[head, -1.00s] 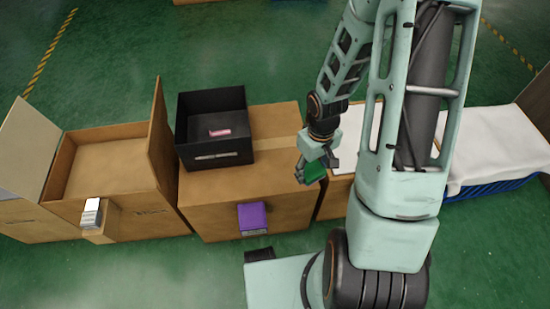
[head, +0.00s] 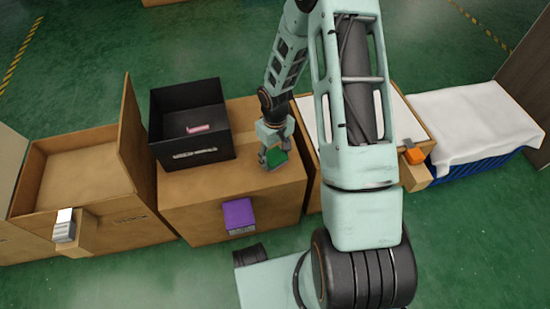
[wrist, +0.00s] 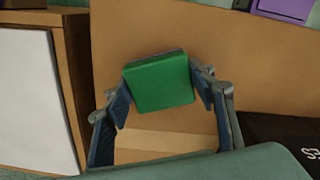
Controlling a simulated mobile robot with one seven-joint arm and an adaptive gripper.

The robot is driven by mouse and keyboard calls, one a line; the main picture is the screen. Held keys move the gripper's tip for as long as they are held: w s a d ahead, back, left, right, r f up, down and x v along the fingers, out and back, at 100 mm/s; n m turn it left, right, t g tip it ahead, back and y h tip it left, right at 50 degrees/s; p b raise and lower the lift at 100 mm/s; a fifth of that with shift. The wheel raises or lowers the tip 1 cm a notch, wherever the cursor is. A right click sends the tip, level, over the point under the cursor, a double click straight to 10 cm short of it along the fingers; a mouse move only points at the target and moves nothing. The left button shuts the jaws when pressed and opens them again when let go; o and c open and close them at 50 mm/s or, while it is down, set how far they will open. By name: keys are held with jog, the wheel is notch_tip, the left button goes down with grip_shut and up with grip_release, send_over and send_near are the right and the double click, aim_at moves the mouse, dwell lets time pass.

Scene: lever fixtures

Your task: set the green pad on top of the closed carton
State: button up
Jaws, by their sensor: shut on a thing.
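The green pad (head: 277,157) is a small flat square block, held in my gripper (head: 272,160). In the wrist view the pad (wrist: 162,82) sits between the two fingers of my gripper (wrist: 165,90), which are shut on its sides. The closed carton (head: 200,195) is the brown box in the middle of the row, with a black bin (head: 190,157) on its back left. My gripper is over the right part of its top in the head view. I cannot tell whether the pad touches the carton.
The black bin holds a pink item (head: 199,129). A purple block (head: 238,214) is at the carton's front edge. An open carton (head: 80,180) stands left, with a grey-white block (head: 64,226) in front.

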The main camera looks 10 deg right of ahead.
aim_at(275, 156)
jog(key=shift+f, duration=0.2)
jog(key=o, duration=1.1)
jog(key=shift+r, duration=0.1)
notch_tip(275, 156, up, 12)
jog(key=p, duration=0.4)
jog(key=shift+r+p, duration=0.2)
jog(key=shift+p, duration=0.1)
